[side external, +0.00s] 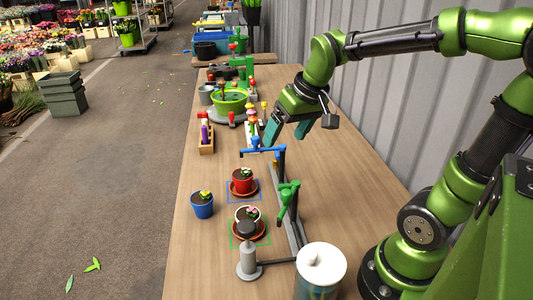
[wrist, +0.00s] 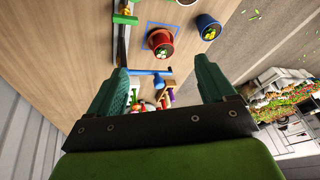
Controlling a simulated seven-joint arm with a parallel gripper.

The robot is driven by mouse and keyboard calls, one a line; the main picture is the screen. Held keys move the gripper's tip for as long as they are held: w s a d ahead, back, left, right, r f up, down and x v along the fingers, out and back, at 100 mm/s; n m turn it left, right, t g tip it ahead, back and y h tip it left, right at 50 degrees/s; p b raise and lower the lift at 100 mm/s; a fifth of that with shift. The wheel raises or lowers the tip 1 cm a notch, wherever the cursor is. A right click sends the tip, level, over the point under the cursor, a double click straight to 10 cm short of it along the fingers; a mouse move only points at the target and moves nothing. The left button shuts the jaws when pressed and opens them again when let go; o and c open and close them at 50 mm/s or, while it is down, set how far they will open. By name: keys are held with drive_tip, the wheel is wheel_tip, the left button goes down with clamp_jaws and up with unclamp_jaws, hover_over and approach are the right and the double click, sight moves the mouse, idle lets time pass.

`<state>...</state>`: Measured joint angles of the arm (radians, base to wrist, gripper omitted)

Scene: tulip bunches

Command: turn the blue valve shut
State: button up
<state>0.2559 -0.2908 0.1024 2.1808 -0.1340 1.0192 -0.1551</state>
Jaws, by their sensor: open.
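The blue valve (side external: 256,142) is on a blue tap whose arm (side external: 266,149) sticks out to the left from a dark post. The tap's arm also shows in the wrist view (wrist: 146,73), beyond and between my fingers. My gripper (side external: 287,134) is open and empty, just above and behind the tap, its teal fingers pointing down. In the wrist view my gripper (wrist: 163,80) has its fingers wide apart. A red pot (side external: 242,180) with a plant stands on a saucer below the tap's end, within a blue outline (side external: 231,199). I cannot tell whether water runs.
A green tap (side external: 288,197) stands nearer, with a potted plant (side external: 247,216) beside it. A blue pot (side external: 202,204) stands left. A wooden holder (side external: 206,140), a green bowl (side external: 229,101) and several small coloured items are behind. The table's left front is clear.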

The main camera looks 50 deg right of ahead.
drive_tip(key=w+d+n+g, duration=0.2)
drive_tip(key=w+d, duration=0.3)
drive_tip(key=w, duration=0.1)
drive_tip(key=n+g, duration=0.2)
drive_tip(key=n, duration=0.8)
hover_over(277, 152)
drive_tip(key=f, duration=0.1)
wheel_tip(277, 152, down, 16)
drive_tip(key=shift+w+d+f, duration=0.1)
drive_tip(key=shift+f, duration=0.1)
drive_tip(key=c, duration=1.1)
drive_tip(key=shift+o, duration=0.2)
